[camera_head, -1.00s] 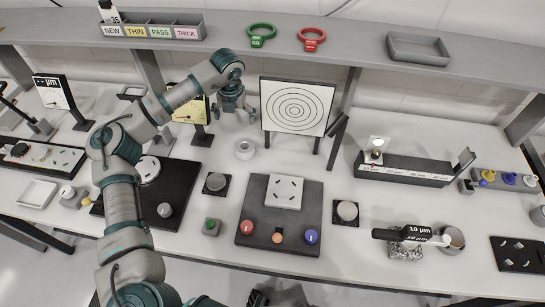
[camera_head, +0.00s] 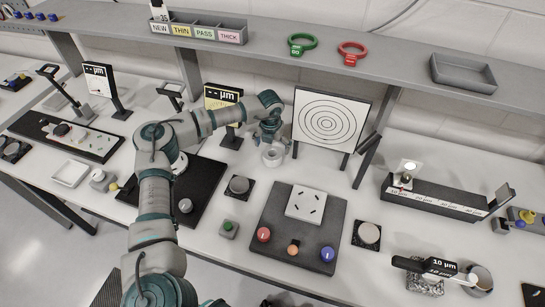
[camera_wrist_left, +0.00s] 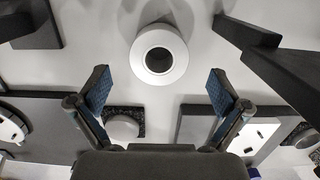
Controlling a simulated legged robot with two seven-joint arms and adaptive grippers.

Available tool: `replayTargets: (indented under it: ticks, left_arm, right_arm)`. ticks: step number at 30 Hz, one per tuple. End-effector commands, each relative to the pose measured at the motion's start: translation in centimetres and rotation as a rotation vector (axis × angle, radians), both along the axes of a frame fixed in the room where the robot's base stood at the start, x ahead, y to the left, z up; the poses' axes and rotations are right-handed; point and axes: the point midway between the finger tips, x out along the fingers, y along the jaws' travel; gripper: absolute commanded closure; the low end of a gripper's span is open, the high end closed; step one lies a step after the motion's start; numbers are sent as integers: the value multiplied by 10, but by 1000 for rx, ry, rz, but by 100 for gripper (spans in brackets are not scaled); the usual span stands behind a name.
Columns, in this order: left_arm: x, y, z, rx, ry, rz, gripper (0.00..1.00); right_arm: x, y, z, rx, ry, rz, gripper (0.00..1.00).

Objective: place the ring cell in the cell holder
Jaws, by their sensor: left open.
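The ring cell appears to be the short white ring (camera_head: 272,157) with a dark round opening, standing on the white table just left of the target board. It also shows in the left wrist view (camera_wrist_left: 160,54), at upper centre. My left gripper (camera_head: 271,143) is open and empty just above and behind it. In the left wrist view my gripper's fingers (camera_wrist_left: 160,86) are spread wide, with the ring beyond them and untouched. I cannot tell for certain which fixture is the cell holder. My right gripper does not show.
The target board (camera_head: 331,118) on dark legs stands close right of my left gripper. A dark base with a white slotted plate (camera_head: 306,206) and coloured knobs lies in front. A long dark rail (camera_head: 436,197) is at right. A grey shelf (camera_head: 388,69) overhangs the back.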

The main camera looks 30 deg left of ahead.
Motion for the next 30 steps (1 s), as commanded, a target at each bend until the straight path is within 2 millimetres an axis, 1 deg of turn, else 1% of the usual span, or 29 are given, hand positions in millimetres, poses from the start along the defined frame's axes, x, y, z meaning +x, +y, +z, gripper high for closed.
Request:
replayTargets:
  ticks: [1, 3, 6, 9, 14, 15, 17, 18, 20, 21, 23, 24, 25, 26, 30]
  left_arm:
    - [0, -1, -10, 0, 2, -1, 0]
    - [1, 0, -22, -2, 3, 1, 0]
    - [2, 3, -34, -4, 3, 4, 0]
    - [2, 3, -38, -6, 2, 3, 0]
    - [2, 3, -38, -5, 2, 3, 0]
    - [2, 3, -38, -5, 2, 3, 5]
    - [2, 3, -38, -5, 2, 3, 20]
    - [2, 2, -37, -4, 1, 3, 30]
    - [2, 1, -37, -3, 1, 3, 45]
    - [2, 0, -37, -2, 2, 2, 55]
    - [3, 0, -37, -1, 2, 2, 70]
    - [2, -1, -37, -1, 2, 2, 73]
    - [3, -1, -36, -1, 1, 2, 73]
    - [3, -1, -36, -1, 1, 2, 80]
    - [3, 1, -36, -3, 0, 3, 80]
  right_arm:
    - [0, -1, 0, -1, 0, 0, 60]
    - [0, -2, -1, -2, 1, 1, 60]
    - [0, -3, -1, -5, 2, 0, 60]
    - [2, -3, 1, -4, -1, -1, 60]
    - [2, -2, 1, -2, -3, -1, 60]
    - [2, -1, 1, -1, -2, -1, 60]
    - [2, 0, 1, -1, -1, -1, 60]
    - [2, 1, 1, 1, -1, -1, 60]
    - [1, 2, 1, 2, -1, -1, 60]
    - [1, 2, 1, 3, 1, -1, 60]
    - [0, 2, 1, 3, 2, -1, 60]
    - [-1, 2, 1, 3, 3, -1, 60]
    - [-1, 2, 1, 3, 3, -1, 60]
    - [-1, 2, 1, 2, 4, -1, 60]
    - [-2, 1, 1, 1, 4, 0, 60]
